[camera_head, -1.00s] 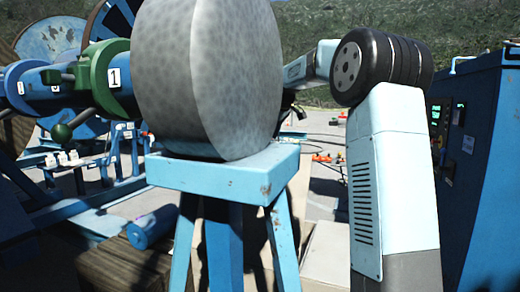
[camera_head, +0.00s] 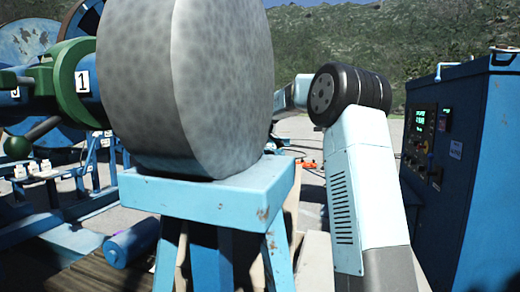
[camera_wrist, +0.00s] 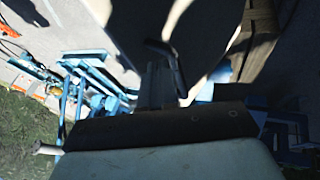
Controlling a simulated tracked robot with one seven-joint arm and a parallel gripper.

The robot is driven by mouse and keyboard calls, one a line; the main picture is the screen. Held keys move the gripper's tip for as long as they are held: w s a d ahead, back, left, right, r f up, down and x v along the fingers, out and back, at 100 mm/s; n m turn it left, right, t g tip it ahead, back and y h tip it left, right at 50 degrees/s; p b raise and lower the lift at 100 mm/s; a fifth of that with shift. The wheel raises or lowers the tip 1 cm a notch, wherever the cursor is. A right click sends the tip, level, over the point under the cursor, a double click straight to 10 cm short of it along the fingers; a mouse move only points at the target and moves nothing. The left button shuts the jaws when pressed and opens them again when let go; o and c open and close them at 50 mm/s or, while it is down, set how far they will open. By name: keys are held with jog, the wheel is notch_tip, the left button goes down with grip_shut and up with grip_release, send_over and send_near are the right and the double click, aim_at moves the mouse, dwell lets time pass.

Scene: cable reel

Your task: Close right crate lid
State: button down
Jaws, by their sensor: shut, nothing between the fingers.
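My gripper (camera_wrist: 156,78) shows in the wrist view as a dark, narrow shape above the dark band of my wrist. It is shut and holds nothing. A dark curved piece, perhaps a handle, is right beside it; I cannot tell whether they touch. A pale flat panel (camera_wrist: 205,25), possibly the crate lid, lies beyond the gripper, partly in shadow. In the head view my arm bends away behind the big grey drum, which hides my gripper. A pale flat surface (camera_head: 316,262) shows low behind the blue stand; I cannot tell whether it belongs to the right crate.
The grey drum (camera_head: 225,85) rests above a blue stand (camera_head: 205,195) close in front. A blue control cabinet (camera_head: 485,170) stands at the right. Blue reel machinery (camera_head: 80,75) fills the left. Open pavement lies behind my arm.

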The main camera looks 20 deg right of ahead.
aim_at(256, 166)
jog(key=shift+w+d+f, duration=0.5)
jog(key=shift+w+d, duration=0.05)
jog(key=shift+w, duration=0.3)
jog(key=shift+w+d+f, duration=0.5)
jog(key=shift+w+d, duration=0.05)
jog(key=shift+w, duration=0.25)
